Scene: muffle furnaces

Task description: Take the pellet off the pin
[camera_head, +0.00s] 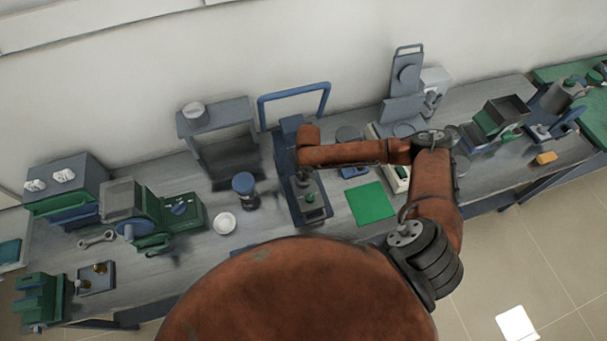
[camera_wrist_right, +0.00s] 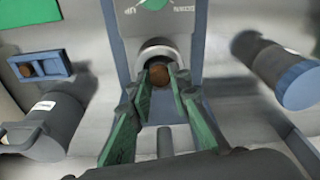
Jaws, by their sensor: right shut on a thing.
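In the right wrist view, the pellet (camera_wrist_right: 159,75) is a small brown round piece in front of a pale grey ring (camera_wrist_right: 157,52) on a grey-and-blue device. The green fingers of my right gripper (camera_wrist_right: 161,80) are closed in on it from both sides, with the tips at the pellet. The pin is not distinguishable; the pellet and fingers cover that spot. In the head view my right gripper (camera_head: 304,178) is low over the tall blue-framed device (camera_head: 284,172), and the pellet is too small to make out. My left gripper does not show.
A blue holder (camera_wrist_right: 38,68) with a brown piece lies left in the wrist view. Dark cylinders (camera_wrist_right: 45,125) and (camera_wrist_right: 278,72) flank the gripper. In the head view, a dark jar (camera_head: 244,190), a white dish (camera_head: 224,223) and a green mat (camera_head: 370,203) are nearby.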

